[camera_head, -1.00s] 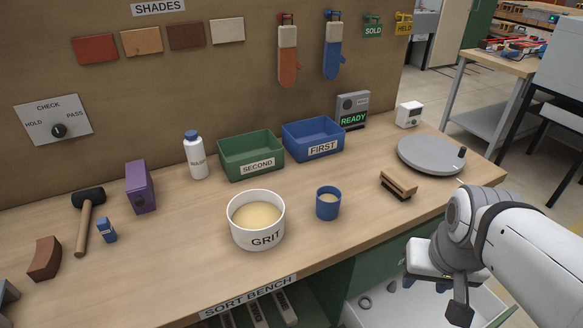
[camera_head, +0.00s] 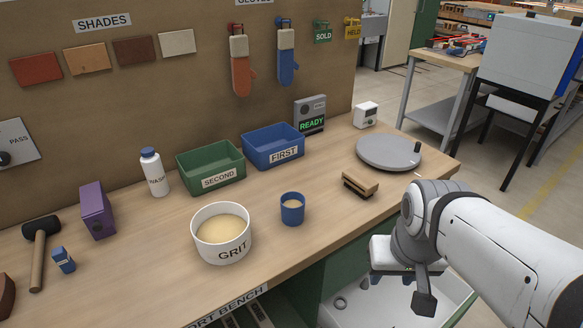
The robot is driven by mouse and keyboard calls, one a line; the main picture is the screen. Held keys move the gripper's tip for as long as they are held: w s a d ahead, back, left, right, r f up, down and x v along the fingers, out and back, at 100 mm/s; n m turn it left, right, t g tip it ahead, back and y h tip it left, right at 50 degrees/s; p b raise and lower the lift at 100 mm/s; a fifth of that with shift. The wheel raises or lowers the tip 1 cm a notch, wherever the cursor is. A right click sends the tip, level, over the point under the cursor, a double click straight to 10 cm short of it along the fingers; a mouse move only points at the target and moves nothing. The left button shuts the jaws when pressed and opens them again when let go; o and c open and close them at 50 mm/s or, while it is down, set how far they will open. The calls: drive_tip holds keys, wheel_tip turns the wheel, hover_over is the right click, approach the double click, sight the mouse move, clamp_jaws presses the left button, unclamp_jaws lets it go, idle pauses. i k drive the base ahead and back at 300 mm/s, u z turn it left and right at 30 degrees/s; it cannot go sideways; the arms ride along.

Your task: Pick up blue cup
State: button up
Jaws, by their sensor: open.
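The blue cup (camera_head: 292,210) stands upright on the workbench, just right of the white GRIT tub (camera_head: 221,243). It has pale beige contents. My gripper (camera_head: 391,279) is at the lower right, beyond the bench's front edge and over a white sink-like basin. It points down, is open and appears empty. It is well apart from the cup, to its right and nearer to me. My wrist hides part of the gripper.
A wooden brush (camera_head: 360,184) and a grey turntable (camera_head: 388,153) lie right of the cup. The green SECOND bin (camera_head: 210,170) and blue FIRST bin (camera_head: 273,147) stand behind it. Bare bench top surrounds the cup's front and right.

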sight(293, 203)
drive_tip(key=z, duration=0.6)
drive_tip(key=k, duration=1.3)
drive_tip(key=u, duration=0.7)
drive_tip(key=i, duration=1.5)
drive_tip(key=u, duration=0.05)
